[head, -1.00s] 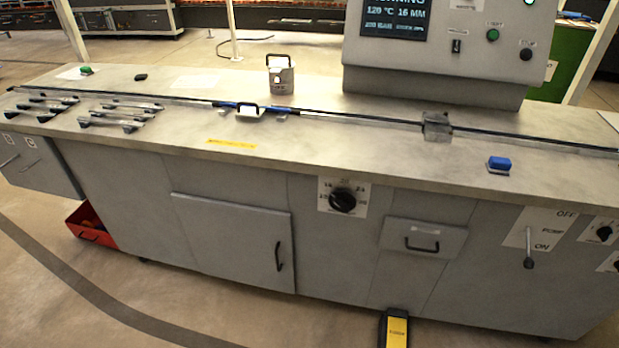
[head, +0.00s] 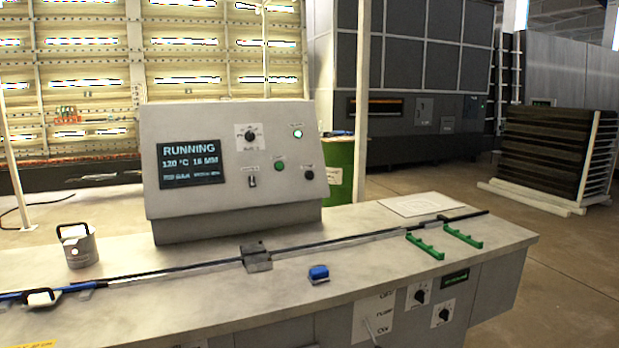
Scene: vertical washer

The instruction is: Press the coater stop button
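The control panel (head: 235,160) stands on the grey bench, left of the middle in the head view. Its screen (head: 189,163) reads RUNNING, 120 °C and 16 MM. The black stop button (head: 309,174) is at the panel's lower right; its label is too small to read now. A green button (head: 279,166) is to its left, and a lit green lamp (head: 297,133) is above. A dial (head: 249,135) and a small black switch (head: 252,181) are also on the panel. Neither of my grippers shows.
A green drum (head: 338,170) stands behind. Open floor lies right of the bench.

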